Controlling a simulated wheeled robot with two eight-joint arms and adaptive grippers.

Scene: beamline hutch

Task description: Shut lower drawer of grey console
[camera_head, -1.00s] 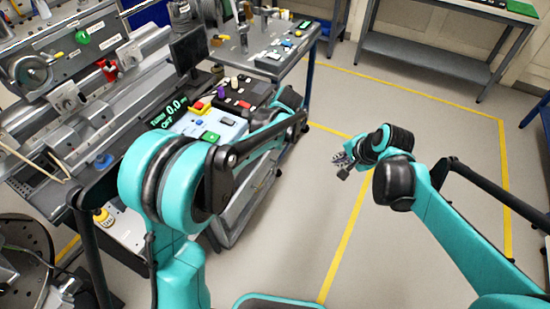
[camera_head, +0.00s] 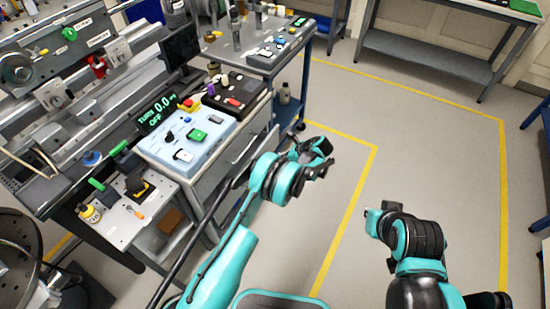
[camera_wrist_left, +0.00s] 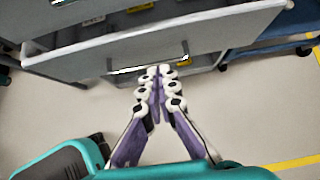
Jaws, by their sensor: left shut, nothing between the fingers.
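The grey console (camera_head: 207,178) stands left of centre in the head view, its front facing right. In the left wrist view the lower drawer's grey front (camera_wrist_left: 80,63) crosses the top of the picture, with a bar handle (camera_wrist_left: 148,65). Its front stands out from the face above it, so the drawer looks partly open; how far I cannot tell. My left gripper (camera_wrist_left: 158,72) is shut and empty, its tips by the handle; contact is unclear. In the head view my left gripper (camera_head: 322,158) is beside the console front. My right gripper (camera_head: 372,220) is over the floor, its fingers unclear.
A control box (camera_head: 190,138) with buttons and a black box (camera_head: 235,95) sit on the console. A low side table (camera_head: 130,215) holds a yellow bottle (camera_head: 90,213). Another bench (camera_head: 265,62) stands behind. The floor (camera_head: 430,150) to the right is clear.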

